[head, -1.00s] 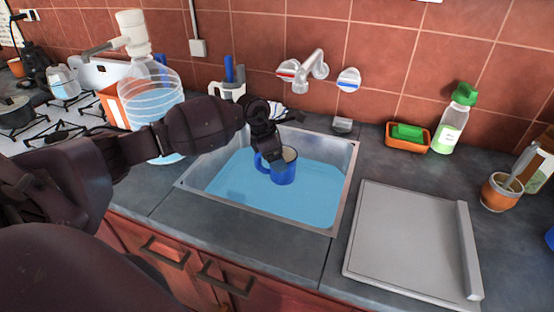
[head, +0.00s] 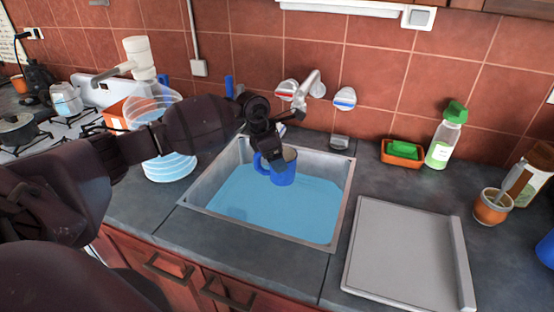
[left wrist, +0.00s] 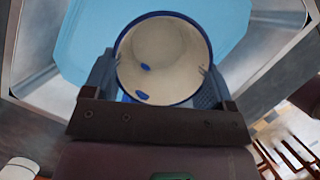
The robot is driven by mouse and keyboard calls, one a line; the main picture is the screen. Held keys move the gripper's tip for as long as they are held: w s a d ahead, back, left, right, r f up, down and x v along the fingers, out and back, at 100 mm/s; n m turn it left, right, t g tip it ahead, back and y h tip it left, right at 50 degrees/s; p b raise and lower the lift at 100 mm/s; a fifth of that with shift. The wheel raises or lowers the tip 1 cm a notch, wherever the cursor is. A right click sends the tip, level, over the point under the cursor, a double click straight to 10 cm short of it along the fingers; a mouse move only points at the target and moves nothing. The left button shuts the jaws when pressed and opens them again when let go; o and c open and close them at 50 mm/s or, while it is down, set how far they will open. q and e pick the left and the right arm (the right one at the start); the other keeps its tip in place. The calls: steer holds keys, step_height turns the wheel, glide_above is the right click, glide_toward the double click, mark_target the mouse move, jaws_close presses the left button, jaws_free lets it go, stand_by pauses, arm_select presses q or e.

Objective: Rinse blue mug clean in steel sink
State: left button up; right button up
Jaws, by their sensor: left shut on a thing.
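The blue mug (head: 284,172) is upright over the steel sink (head: 340,205), towards its back. Its handle points left in the head view. My left gripper (head: 272,154) is shut on the mug. In the left wrist view the mug (left wrist: 165,58) sits between both fingers; its pale inside shows a few small dark blue marks. Light blue water (head: 275,208) lies in the sink below the mug. The tap (head: 308,90) is on the wall behind, with a red-marked knob and a blue-marked knob (head: 344,98). My right gripper is out of view.
A grey drainboard (head: 405,255) lies right of the sink. An orange tray (head: 402,159) with a green sponge and a green-capped bottle (head: 443,140) stand behind it. A large water bottle (head: 165,150) and a stove are at left.

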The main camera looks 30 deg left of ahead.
arm_select(q)
steer(key=shift+r, duration=0.75)
steer(key=shift+r+p, duration=0.6)
steer(key=shift+r, duration=0.2)
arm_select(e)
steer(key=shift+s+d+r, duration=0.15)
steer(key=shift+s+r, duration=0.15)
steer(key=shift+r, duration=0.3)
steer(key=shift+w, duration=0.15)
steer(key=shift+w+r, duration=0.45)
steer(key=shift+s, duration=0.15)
